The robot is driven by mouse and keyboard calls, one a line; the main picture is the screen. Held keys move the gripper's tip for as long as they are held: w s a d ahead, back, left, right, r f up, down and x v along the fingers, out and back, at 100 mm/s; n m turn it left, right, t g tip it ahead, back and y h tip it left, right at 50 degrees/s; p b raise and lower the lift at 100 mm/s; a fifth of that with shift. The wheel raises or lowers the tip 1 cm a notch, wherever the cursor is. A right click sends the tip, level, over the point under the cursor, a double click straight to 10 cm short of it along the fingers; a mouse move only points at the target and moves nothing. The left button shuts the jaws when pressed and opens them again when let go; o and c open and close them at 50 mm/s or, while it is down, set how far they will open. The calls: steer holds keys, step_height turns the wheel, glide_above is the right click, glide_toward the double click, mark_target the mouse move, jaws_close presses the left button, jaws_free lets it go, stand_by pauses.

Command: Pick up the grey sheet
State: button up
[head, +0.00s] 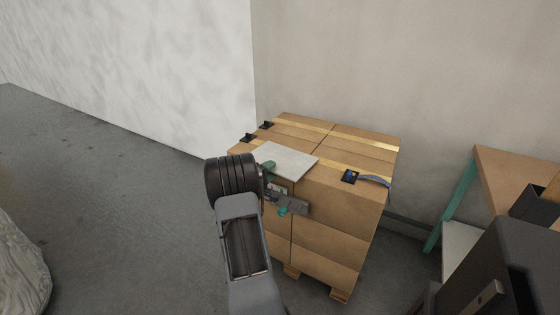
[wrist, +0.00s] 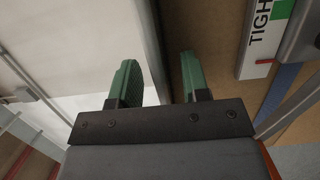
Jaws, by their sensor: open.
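The grey sheet (head: 286,160) is a thin, pale, flat sheet lying on top of the stacked cardboard boxes, at their near left part. My gripper (head: 275,188) is at the sheet's near edge, with one green finger close to the sheet and the other lower, beside the box front. In the wrist view my gripper (wrist: 158,70) is open, with a gap between its two green fingers. The pale sheet (wrist: 75,50) is on the left, its edge running between the fingers. Contact with the sheet cannot be told. My wrist hides part of the box front in the head view.
The boxes (head: 335,230) stand on a wooden pallet by a wall. Yellow bands, black clips (head: 248,137) and a black-and-blue piece (head: 349,176) with a blue strap are on top. A workbench (head: 510,165) stands right. Floor to the left is mostly clear.

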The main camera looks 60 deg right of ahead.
steer(key=shift+d, duration=0.1)
jaws_close()
stand_by(0.4)
steer(key=shift+r, duration=0.15)
